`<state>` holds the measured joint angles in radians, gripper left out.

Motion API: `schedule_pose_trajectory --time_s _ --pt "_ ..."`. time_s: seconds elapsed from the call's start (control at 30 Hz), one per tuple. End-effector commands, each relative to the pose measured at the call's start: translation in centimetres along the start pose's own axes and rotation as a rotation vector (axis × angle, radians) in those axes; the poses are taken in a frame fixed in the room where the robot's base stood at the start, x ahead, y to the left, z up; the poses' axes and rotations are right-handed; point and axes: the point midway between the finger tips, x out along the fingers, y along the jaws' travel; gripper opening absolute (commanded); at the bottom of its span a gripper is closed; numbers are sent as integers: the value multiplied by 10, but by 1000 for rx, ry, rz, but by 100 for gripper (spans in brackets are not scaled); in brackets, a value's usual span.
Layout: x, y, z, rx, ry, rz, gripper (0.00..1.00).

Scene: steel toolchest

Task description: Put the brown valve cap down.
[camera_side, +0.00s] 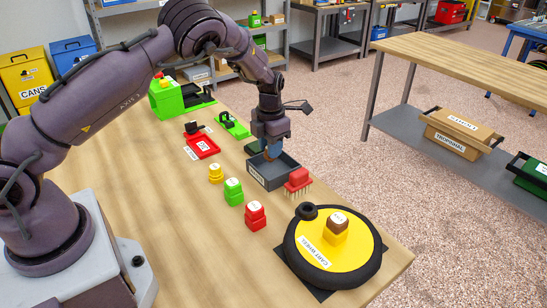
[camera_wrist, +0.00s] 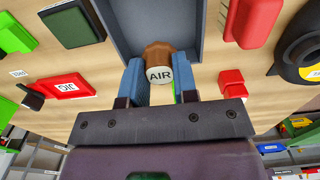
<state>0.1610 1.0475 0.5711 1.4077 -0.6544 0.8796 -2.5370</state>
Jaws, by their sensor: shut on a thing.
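My gripper (camera_side: 274,150) is shut on a brown cap (camera_wrist: 157,51) with a round white "AIR" label, held between its blue fingers in the wrist view. In the side view the gripper is at the dark grey tray (camera_side: 256,179), with the cap mostly hidden by the fingers. The tray's walls (camera_wrist: 205,17) surround the cap on several sides in the wrist view. I cannot tell whether the cap touches the tray floor.
A red bristled block (camera_side: 298,178) stands right beside the tray. Yellow (camera_side: 215,174), green (camera_side: 233,192) and red (camera_side: 256,216) stacked pieces stand in front. A red holder (camera_side: 203,147) and a green holder (camera_side: 233,126) lie to the left. Bare wood shows around the stacked pieces.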

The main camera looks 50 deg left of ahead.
Motion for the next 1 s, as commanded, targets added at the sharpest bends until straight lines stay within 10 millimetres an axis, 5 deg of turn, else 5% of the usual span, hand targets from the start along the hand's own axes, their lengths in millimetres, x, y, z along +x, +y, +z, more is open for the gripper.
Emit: schedule_pose_trajectory --time_s 0.43,0.8,0.83,0.93,1.0 --pt "42 2 10 -1 2 -1 0" --pt "46 2 11 -1 -1 0 0" --pt "47 2 11 -1 -1 0 30" --pt "46 2 11 -1 -1 0 52" --pt "46 2 11 -1 -1 0 53"
